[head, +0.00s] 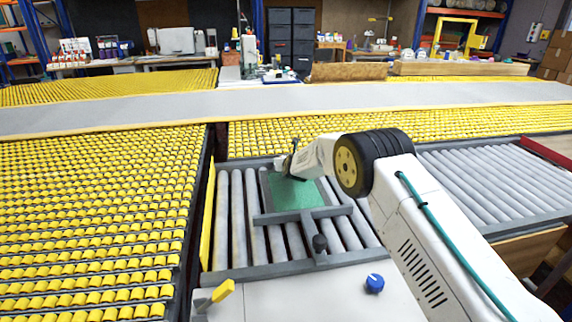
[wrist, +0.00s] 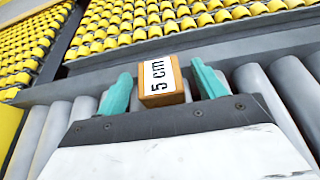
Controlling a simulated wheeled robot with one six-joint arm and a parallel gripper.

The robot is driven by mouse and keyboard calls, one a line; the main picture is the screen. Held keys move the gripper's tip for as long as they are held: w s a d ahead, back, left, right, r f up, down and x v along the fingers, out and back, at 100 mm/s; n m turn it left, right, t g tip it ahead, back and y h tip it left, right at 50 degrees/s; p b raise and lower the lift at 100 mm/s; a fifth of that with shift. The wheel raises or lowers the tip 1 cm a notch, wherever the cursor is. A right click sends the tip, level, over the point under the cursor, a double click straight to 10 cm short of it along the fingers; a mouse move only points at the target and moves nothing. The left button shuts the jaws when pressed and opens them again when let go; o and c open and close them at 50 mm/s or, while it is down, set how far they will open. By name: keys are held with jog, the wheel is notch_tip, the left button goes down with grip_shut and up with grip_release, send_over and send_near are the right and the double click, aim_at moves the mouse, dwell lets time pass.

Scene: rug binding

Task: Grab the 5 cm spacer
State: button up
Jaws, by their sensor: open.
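The 5 cm spacer (wrist: 162,82) is a small wooden block with a white label reading "5 cm", seen in the wrist view. It sits between the two teal fingers of my gripper (wrist: 160,88), with a visible gap on each side. My gripper is open. In the head view my gripper (head: 284,176) is over the grey rollers at the far end of the green plate, and I cannot make out the spacer there.
A green plate (head: 299,202) with a dark T-shaped bar (head: 302,215) lies on the grey rollers. Yellow roller beds (head: 95,215) spread to the left and behind. A blue knob (head: 374,283) and a yellow lever (head: 222,291) stand on the near white panel.

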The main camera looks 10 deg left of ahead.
jog(key=shift+w, duration=0.15)
jog(key=c, duration=1.1)
jog(key=shift+r, duration=0.1)
jog(key=shift+c, duration=0.2)
